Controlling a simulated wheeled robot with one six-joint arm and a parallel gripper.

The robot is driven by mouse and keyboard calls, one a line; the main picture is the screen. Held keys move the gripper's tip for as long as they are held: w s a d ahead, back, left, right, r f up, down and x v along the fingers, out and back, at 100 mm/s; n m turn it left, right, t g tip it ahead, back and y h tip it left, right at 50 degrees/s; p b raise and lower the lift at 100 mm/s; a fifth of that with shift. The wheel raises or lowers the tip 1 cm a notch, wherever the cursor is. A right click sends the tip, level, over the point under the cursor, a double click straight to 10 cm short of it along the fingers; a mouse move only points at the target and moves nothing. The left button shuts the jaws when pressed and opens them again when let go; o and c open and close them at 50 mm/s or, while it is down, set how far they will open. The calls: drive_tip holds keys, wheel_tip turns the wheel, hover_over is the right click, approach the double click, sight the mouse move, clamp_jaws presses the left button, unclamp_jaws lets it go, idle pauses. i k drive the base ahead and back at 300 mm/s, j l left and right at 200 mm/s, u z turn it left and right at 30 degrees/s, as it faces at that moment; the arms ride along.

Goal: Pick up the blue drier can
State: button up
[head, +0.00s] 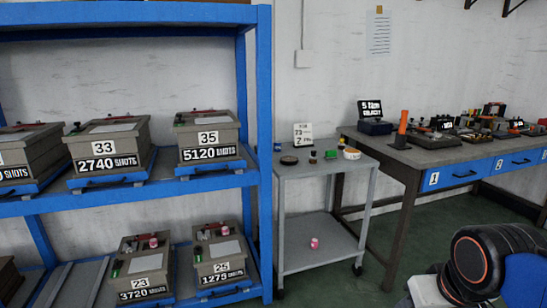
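A small blue item (277,147) stands at the back left corner of the grey trolley's top (322,164); it looks like a can, but it is too small to tell for sure. My gripper is not in view. Only a rounded black-and-orange part of my own arm shows at the lower right, well apart from the trolley.
The trolley top also holds a dark round dish (289,160), a green item (331,154), a white-rimmed roll (352,153) and a sign (303,134). A pink can (314,243) stands on its lower shelf. A blue rack (265,150) stands left, a workbench (400,157) right.

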sight(277, 145)
drive_tip(key=i+l+u, duration=0.25)
drive_tip(key=i, duration=0.25)
drive_tip(key=i+l+u, duration=0.25)
drive_tip(key=i, duration=0.25)
drive_tip(key=l, duration=0.1)
